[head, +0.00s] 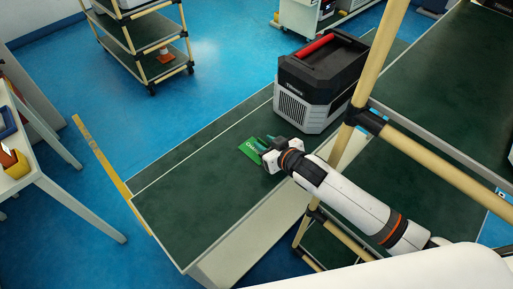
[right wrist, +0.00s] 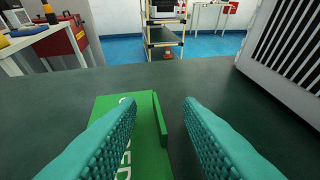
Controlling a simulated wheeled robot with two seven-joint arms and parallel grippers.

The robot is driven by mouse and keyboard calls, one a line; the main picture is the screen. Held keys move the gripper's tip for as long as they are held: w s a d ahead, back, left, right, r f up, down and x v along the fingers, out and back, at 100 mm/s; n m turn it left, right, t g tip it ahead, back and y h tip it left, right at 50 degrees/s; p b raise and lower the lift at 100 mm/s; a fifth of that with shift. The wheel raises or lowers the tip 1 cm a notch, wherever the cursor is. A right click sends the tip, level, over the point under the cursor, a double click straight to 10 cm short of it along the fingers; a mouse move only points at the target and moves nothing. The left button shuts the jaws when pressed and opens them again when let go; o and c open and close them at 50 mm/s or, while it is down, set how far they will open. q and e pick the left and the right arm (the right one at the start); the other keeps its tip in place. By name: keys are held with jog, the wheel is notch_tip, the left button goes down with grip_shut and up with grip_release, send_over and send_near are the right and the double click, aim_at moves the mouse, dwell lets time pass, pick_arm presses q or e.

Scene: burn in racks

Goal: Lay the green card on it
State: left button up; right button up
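The green card (head: 250,151) with white lettering lies on the dark green bench top (head: 190,200), left of the grey and black box unit. In the right wrist view the card (right wrist: 132,150) has a raised green strip (right wrist: 160,118) along its right side. My right gripper (head: 263,143) is at the card. Its two teal fingers (right wrist: 160,115) are apart, with the raised strip in the gap between them; I see no contact on the right finger. The left finger covers part of the card. The box unit (head: 305,110) has a red handle on top. My left gripper is not in view.
A tan-posted rack (head: 376,55) stands close to my right arm. Another shelf cart (head: 140,45) stands on the blue floor at the back left. A white table (head: 60,190) is at the left. The bench top left of the card is clear.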

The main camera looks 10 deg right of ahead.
grip_shut()
